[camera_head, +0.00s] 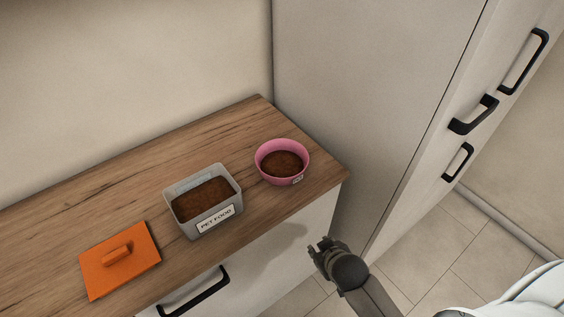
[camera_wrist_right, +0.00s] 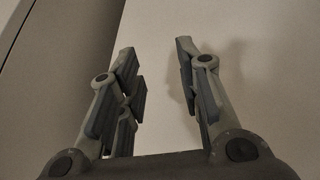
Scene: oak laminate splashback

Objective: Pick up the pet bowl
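The pink pet bowl (camera_head: 263,167) stands upright on the wooden counter near its right end, with brown food in it and a small label on its front. My right gripper (camera_head: 320,249) is in front of the counter's right end, below and to the right of the bowl and apart from it. In the right wrist view my right gripper (camera_wrist_right: 160,75) has its fingers spread with nothing between them, facing a plain pale surface. The bowl does not show in that view. My left gripper is in neither view.
A grey container labelled pet food (camera_head: 215,218), full of brown food, stands left of the bowl. An orange lid (camera_head: 100,277) lies farther left on the counter (camera_head: 130,190). A tall pale cabinet (camera_head: 360,90) with black handles stands right of the counter.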

